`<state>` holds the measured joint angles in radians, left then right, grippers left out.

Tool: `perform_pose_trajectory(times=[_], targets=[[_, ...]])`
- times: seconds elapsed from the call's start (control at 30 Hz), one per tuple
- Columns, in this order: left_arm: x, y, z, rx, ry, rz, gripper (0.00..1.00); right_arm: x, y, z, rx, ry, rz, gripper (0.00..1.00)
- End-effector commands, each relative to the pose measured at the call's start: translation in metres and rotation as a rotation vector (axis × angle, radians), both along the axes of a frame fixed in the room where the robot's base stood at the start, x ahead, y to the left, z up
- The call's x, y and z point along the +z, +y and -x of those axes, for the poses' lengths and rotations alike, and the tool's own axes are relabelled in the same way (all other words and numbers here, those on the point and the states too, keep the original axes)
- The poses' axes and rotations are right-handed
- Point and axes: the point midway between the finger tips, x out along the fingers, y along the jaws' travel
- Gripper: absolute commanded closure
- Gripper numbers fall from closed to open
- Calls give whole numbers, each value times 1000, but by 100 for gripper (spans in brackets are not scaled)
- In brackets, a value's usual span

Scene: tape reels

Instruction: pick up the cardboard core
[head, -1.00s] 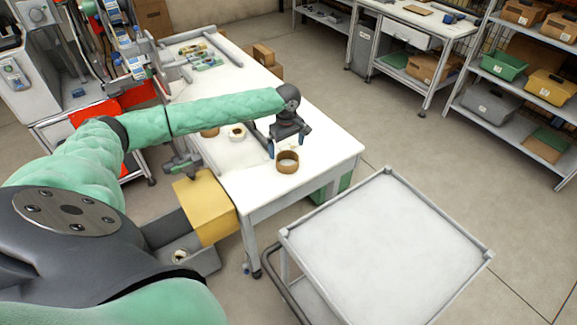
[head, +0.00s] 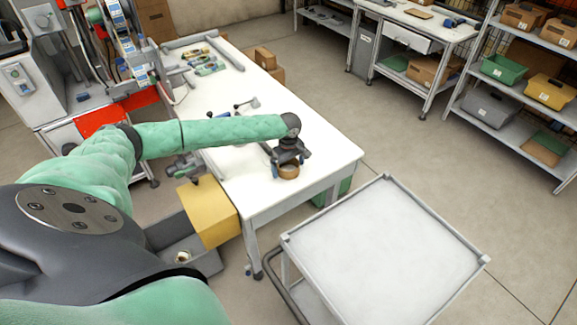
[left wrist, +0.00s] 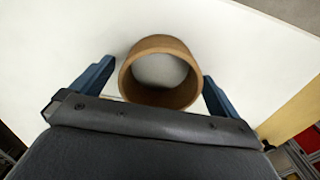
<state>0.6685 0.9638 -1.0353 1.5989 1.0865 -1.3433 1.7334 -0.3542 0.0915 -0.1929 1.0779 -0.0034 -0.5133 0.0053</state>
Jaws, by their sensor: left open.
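The cardboard core (head: 289,172) is a short brown ring lying with its opening upward on the white table (head: 325,160), near the front right corner. My left gripper (head: 289,171) is over it, open, with the two blue fingers on either side of it. In the left wrist view, the core (left wrist: 181,93) sits between the spread fingers of the left gripper (left wrist: 158,88). A small gap shows by the left finger; the right finger is very close to the core, and I cannot tell if it touches. My right gripper is not in view.
A yellow box (head: 207,212) stands beside the table's near left edge. A grey cart (head: 385,245) with an empty top stands in front right. Small parts (head: 205,65) lie at the table's far end. My left arm crosses the table and hides part of it.

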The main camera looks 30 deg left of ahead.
Motion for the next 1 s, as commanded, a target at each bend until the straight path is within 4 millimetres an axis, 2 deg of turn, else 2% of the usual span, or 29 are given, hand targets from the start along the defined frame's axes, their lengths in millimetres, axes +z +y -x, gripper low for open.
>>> perform_pose_trajectory(times=[0.3,0.5,0.53,0.93,1.0], targets=[[-3,0,0,0,0,0,2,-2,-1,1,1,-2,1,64],[-3,0,0,0,0,-1,41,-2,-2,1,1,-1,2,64],[-3,0,0,0,0,-1,45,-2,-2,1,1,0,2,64],[2,1,0,0,0,-1,45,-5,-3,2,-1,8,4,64],[7,1,0,0,-1,-1,45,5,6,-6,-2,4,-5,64]])
